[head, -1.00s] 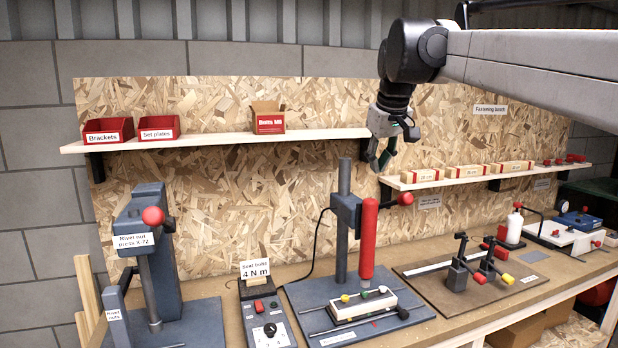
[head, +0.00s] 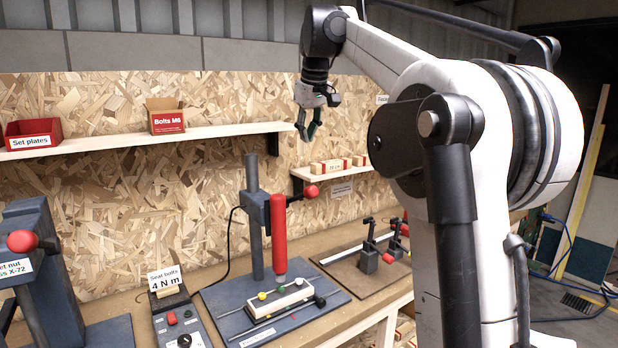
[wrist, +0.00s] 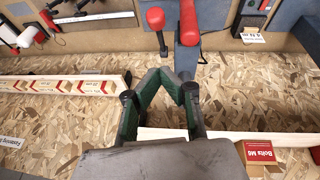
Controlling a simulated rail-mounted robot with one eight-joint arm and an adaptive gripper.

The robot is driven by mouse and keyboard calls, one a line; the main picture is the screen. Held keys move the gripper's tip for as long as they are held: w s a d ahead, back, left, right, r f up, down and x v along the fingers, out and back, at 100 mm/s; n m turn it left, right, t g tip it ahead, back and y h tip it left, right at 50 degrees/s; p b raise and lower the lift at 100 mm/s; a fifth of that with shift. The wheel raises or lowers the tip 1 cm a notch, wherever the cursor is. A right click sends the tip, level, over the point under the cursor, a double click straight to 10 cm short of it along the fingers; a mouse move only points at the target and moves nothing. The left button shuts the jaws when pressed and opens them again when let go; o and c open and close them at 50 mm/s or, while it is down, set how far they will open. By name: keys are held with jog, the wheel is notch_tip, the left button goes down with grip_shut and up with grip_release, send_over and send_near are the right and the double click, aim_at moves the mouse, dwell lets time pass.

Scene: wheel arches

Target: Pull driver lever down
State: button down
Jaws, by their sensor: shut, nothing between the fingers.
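The driver stand has a dark grey column, an upright red driver (head: 279,235) and a lever with a red ball knob (head: 311,191) sticking out to the right. My gripper (head: 308,138) is in front of the board, above the knob in the head view and apart from it. In the wrist view, the picture is upside down: my gripper (wrist: 166,72) has its green-padded fingers shut and empty, pointing toward the stand. The red knob (wrist: 155,18) and red driver (wrist: 188,22) show beyond the fingertips.
A shelf with a Bolts M6 box (head: 165,118) is left of my gripper. A lower shelf with wooden blocks (head: 330,167) is behind, to the right. A white block (head: 280,298) with coloured knobs lies under the driver. A grey press (head: 40,265) stands at left.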

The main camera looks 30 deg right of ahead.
jog(key=shift+f, duration=0.1)
jog(key=x, duration=0.9)
jog(key=shift+f+p, duration=0.1)
jog(key=shift+p, duration=0.2)
jog(key=f, duration=0.2)
jog(key=s+f, duration=0.1)
jog(key=shift+d, duration=0.3)
jog(key=shift+d+f, duration=0.15)
jog(key=shift+f, duration=0.35)
jog(key=shift+s+f, duration=0.1)
jog(key=shift+s, duration=0.1)
